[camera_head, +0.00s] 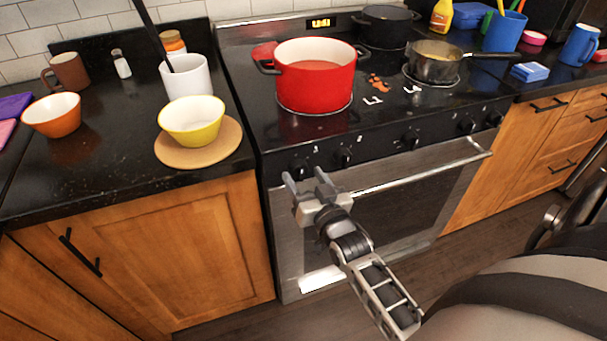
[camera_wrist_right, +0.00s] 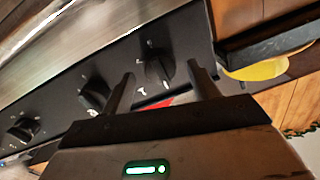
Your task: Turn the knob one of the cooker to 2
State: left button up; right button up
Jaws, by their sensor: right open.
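The cooker (camera_head: 390,185) stands in the middle of the head view, with a row of black knobs along its front panel. The leftmost knob (camera_head: 299,168) is just beyond my right gripper (camera_head: 305,180), which is open and empty in front of it. In the right wrist view this knob (camera_wrist_right: 158,68) shows between the two fingertips of the gripper (camera_wrist_right: 162,72). I cannot tell whether the fingers touch it. A second knob (camera_head: 343,157) is just to the right; it also shows in the wrist view (camera_wrist_right: 95,96). The knob markings are too small to read surely. My left gripper is not in view.
A red pot (camera_head: 316,82) and a saucepan (camera_head: 434,68) stand on the cooktop. The oven handle (camera_head: 425,168) sticks out below the knobs. A yellow bowl (camera_head: 192,124) sits on a round board (camera_head: 215,152) on the left counter. The floor in front is clear.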

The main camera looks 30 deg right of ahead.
jog(key=shift+w+d, duration=0.15)
jog(key=shift+w, duration=0.45)
jog(key=c, duration=1)
jog(key=shift+o, duration=0.2)
